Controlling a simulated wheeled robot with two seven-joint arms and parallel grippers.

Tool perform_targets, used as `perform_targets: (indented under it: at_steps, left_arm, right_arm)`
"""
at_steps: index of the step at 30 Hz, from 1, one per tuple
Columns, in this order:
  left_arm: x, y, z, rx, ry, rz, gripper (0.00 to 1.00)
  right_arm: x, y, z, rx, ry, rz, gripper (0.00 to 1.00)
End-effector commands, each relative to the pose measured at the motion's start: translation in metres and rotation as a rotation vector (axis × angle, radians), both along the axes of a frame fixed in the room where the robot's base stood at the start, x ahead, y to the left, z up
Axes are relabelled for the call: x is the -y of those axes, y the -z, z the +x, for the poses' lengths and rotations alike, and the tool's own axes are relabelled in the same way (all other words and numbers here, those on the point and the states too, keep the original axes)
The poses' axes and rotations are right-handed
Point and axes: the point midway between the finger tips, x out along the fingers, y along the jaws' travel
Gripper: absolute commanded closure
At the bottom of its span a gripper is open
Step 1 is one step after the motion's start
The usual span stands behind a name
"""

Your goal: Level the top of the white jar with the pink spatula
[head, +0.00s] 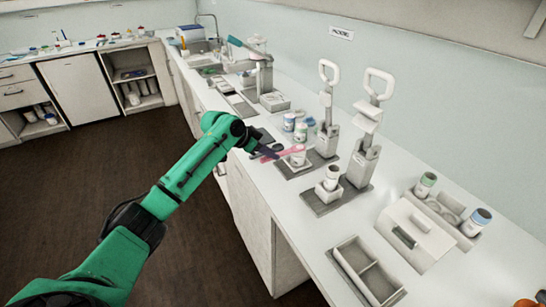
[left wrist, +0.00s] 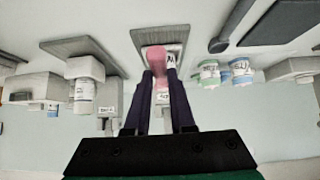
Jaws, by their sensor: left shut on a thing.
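My left gripper (head: 268,153) reaches over the counter and is shut on the pink spatula (head: 294,149). In the left wrist view, the gripper's dark fingers (left wrist: 161,78) are around the pink spatula (left wrist: 160,68). The white jar (head: 298,160) stands on a grey mat in front of the left hand press. The spatula's far part is at the jar's top in the head view; I cannot tell whether they touch. In the left wrist view the jar (left wrist: 173,60) is partly hidden behind the spatula and fingers. My right gripper is not in view.
Two white hand presses (head: 327,135) stand just behind and right of the jar. Another jar (head: 332,177) sits at the second press. Small jars with blue and green labels (head: 300,132) stand close behind. An empty two-part tray (head: 355,262) is near the front edge.

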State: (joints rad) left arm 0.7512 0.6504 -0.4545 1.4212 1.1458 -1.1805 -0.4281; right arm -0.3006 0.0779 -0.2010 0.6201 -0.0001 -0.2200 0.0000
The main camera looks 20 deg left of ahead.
Motion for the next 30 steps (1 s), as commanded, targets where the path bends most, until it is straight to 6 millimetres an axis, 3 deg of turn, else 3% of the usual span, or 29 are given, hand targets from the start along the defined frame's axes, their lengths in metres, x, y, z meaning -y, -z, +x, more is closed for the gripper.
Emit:
perform_targets:
  at_steps: [16,30]
  left_arm:
    - [-0.031,0.001,0.026,0.000,0.001,-0.001,1.00]
    - [-0.031,-0.040,0.026,0.000,0.001,-0.001,1.00]
  right_arm:
    - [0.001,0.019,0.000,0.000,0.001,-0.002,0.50]
    - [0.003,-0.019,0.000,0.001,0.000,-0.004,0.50]
